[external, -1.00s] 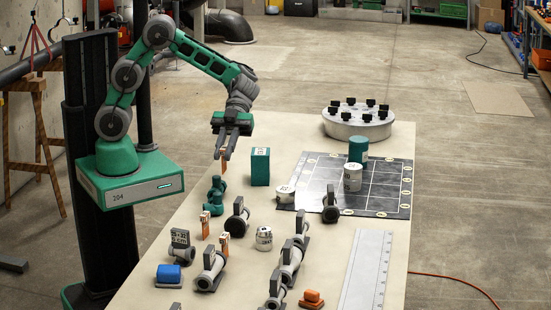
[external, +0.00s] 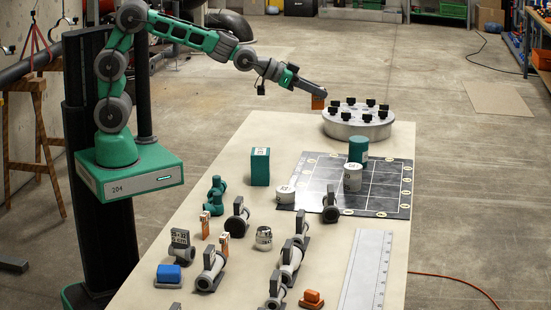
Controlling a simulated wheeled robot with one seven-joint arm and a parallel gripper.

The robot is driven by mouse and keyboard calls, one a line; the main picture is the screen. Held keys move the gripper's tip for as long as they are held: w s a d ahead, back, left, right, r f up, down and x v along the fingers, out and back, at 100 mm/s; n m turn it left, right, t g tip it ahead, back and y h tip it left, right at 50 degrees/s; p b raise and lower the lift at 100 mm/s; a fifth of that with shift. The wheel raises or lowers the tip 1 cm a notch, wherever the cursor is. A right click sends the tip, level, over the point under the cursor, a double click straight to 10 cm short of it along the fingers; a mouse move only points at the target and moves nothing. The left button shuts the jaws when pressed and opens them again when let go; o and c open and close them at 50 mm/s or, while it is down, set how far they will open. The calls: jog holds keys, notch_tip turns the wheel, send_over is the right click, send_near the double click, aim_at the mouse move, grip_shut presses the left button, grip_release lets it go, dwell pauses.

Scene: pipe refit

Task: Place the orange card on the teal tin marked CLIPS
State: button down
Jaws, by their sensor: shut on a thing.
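My gripper (external: 318,94) is stretched out to the right, high up beside the round grey carousel. It is shut on an orange card (external: 318,103), which hangs below the fingertips, clear of the table. A round teal tin (external: 358,148) stands upright on the far part of the dark gridded mat, nearer the camera than the carousel. A teal box (external: 260,167) with a pale label stands left of the mat. I cannot read CLIPS on either. The card is apart from both, beyond the teal box and up and left of the round tin.
The round grey carousel (external: 357,127) with several black knobs stands at the table's far end. Other orange cards (external: 224,243) stand nearer. A long ruler (external: 367,272) lies at front right.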

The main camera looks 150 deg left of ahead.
notch_tip(320, 180, up, 2)
jog(key=s+a+n+g, duration=0.1)
jog(key=s+a, duration=0.1)
jog(key=s, duration=0.1)
jog(key=p, duration=0.6)
send_over(359, 139)
jog(key=shift+y, duration=0.4)
notch_tip(359, 139, down, 12)
jog(key=shift+s+a+f, duration=0.1)
jog(key=shift+f+b, duration=0.4)
jog(key=c, duration=1.4)
grip_release()
jog(key=shift+r, duration=0.15)
